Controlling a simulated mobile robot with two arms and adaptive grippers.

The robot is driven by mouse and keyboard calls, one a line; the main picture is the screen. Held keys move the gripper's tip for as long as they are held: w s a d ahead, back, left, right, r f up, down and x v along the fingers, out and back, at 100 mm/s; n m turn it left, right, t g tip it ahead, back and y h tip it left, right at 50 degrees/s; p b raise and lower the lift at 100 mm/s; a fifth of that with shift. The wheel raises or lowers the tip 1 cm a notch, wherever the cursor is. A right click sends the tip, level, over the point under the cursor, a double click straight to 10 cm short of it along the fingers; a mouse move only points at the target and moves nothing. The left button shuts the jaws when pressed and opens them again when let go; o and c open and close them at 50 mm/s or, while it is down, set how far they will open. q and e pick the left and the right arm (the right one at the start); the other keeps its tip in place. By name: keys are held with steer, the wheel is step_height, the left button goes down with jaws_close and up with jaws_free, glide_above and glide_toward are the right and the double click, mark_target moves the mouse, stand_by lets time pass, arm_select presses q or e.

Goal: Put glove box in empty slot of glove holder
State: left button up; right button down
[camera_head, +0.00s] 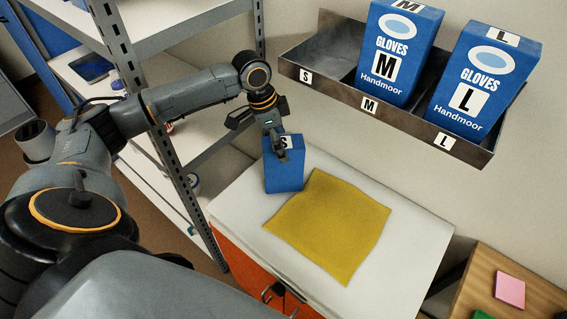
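The blue glove box marked S (284,172) is upright at the left side of the white table top, beside the yellow cloth. My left gripper (279,147) is at the top of this box, with a finger overlapping its S label. Whether the fingers are closed on the box is unclear, as is whether its base touches the table. The grey metal glove holder (385,122) is on the wall. Its left slot, labelled S, is empty. The M box (398,55) stands in the middle slot and the L box (480,80) in the right slot. My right gripper is not in view.
The yellow cloth (330,225) lies flat on the white table top (405,255). A metal shelf rack (165,165) stands left of the table, close to my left arm. A wooden surface (530,285) with pink and green pads is at lower right.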

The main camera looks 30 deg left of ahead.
mark_target(283, 165)
arm_select(q)
steer(key=shift+w+d+f, duration=0.15)
steer(key=shift+f, duration=0.5)
steer(key=a+p+x, duration=0.1)
steer(key=p+x, duration=0.1)
steer(key=x, duration=0.4)
steer(key=shift+w, duration=0.25)
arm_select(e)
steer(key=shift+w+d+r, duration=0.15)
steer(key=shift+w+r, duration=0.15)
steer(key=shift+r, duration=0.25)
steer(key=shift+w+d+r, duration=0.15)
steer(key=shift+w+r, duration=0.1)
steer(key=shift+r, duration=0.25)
arm_select(q)
steer(key=shift+d+f, duration=0.1)
steer(key=shift+f, duration=0.2)
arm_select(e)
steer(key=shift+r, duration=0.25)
arm_select(q)
steer(key=c, duration=1.3)
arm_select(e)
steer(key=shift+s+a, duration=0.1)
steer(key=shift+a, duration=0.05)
arm_select(q)
steer(key=shift+r, duration=0.1)
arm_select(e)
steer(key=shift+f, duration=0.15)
